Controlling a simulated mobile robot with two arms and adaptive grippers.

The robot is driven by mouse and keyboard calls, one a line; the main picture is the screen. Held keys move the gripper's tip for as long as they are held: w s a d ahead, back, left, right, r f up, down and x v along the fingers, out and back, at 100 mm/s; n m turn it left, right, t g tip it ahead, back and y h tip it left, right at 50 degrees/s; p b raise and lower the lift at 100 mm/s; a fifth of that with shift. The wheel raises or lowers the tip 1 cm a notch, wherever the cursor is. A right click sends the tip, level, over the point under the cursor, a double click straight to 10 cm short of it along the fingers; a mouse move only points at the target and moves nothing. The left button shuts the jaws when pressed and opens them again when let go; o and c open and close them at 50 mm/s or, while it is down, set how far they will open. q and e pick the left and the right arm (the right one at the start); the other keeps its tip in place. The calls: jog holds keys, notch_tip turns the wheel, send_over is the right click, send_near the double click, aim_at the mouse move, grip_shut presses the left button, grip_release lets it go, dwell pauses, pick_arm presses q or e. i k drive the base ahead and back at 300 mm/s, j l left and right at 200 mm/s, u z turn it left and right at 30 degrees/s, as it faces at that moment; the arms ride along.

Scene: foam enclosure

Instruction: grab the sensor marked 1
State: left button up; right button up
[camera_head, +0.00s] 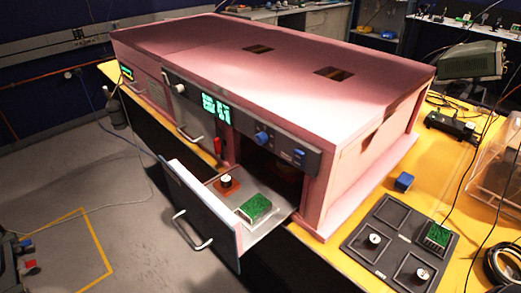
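Small round sensors with white tops show, but their marks are too small to read, so I cannot tell which is marked 1. One round sensor (226,181) stands on a brown base in the open drawer (191,213). Two more, a round sensor (374,240) and another round sensor (421,275), sit on the black tray (400,226) at the lower right. A green board (255,207) lies in the drawer beside the brown base. Another green board (436,236) is on the black tray. Neither of my grippers is in view.
The pink foam enclosure (270,55) stands on a yellow table (325,262), with its drawer pulled out at the front. A blue block (404,182) lies between enclosure and tray. A clear box (497,190) and coiled black cable (503,265) are at the right.

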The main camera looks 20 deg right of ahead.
aim_at(226, 180)
jog(key=i+j+z, duration=0.5)
jog(key=z, duration=0.15)
jog(key=i+j+z, duration=0.35)
jog(key=j+z, duration=0.3)
jog(key=i+j+z, duration=0.15)
jog(key=j+z, duration=0.2)
jog(key=j, duration=0.25)
jog(key=j+z, duration=0.65)
jog(key=j, duration=0.25)
